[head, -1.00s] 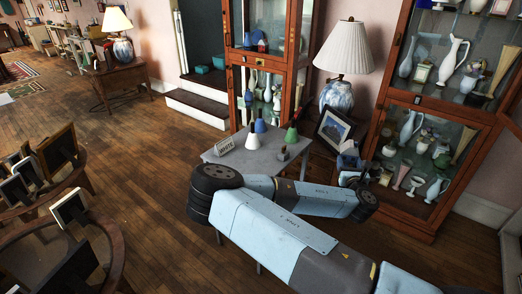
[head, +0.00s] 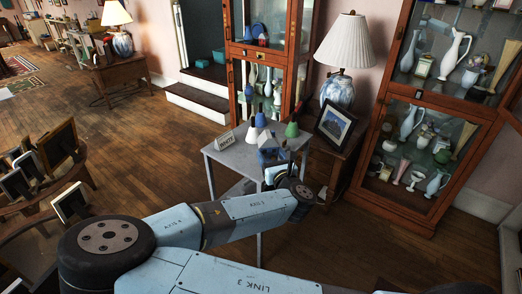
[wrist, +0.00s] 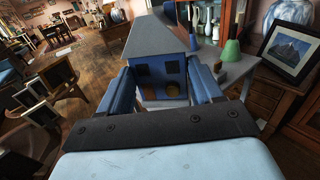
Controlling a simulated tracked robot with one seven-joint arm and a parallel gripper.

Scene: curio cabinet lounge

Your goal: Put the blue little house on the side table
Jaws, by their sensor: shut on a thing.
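The blue little house (wrist: 162,82), with a grey roof and dark windows, stands between my gripper's fingers in the wrist view. My gripper (wrist: 166,98) is shut on it, with one blue finger on each side. In the head view the house (head: 270,155) shows small and partly covered at the front right of the grey side table (head: 226,160), with my gripper (head: 276,174) just at the table's near right edge. Whether the house touches the tabletop cannot be told.
A wooden table (head: 328,148) with a lamp (head: 345,45) and framed picture (head: 334,122) is close on the right. Its left part looks bare.

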